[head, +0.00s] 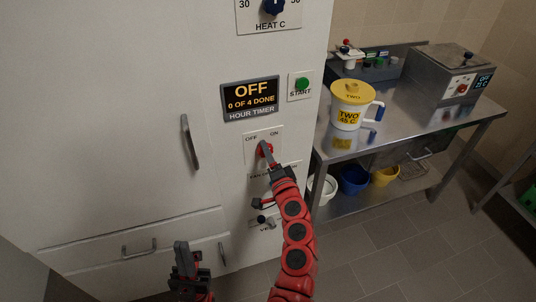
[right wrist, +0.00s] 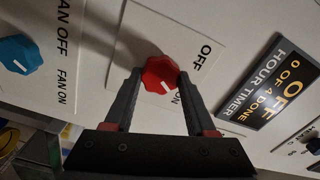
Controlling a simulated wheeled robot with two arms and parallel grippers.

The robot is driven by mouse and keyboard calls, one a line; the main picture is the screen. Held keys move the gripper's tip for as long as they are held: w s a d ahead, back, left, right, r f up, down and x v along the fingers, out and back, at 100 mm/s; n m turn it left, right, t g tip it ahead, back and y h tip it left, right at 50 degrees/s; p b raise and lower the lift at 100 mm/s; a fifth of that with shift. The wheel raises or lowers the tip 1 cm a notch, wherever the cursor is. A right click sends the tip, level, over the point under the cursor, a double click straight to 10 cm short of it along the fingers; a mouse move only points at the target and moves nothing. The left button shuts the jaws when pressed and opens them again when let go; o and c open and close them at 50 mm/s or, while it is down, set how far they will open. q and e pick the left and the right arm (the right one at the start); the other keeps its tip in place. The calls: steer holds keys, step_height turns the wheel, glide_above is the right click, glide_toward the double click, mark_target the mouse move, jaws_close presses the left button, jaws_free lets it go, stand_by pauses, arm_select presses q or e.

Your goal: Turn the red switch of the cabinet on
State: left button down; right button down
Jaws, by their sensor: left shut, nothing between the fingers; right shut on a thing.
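The red switch (head: 265,150) is a round knob on a white plate on the cabinet front (head: 165,70), with OFF on its left and ON on its right. My right gripper (head: 266,153) is at it. In the right wrist view the fingers are closed on both sides of the red knob (right wrist: 160,72). The knob's white mark points toward the ON label, which one finger partly hides. The timer display (head: 251,98) above reads OFF, 0 OF 4 DONE. My left gripper (head: 183,252) is shut and empty, low in front of the cabinet drawers.
A blue fan knob (right wrist: 20,54) sits beside the red switch plate. A green START button (head: 302,84) and the blue HEAT C knob (head: 274,6) are above. A steel table (head: 400,118) on the right holds a yellow-lidded jug (head: 348,105). The floor ahead of it is clear.

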steer(key=shift+m, duration=0.3)
steer(key=shift+c, duration=1.1)
jaws_free()
steer(key=p+v, duration=0.1)
steer(key=v, duration=1.6)
steer(key=shift+s, duration=0.2)
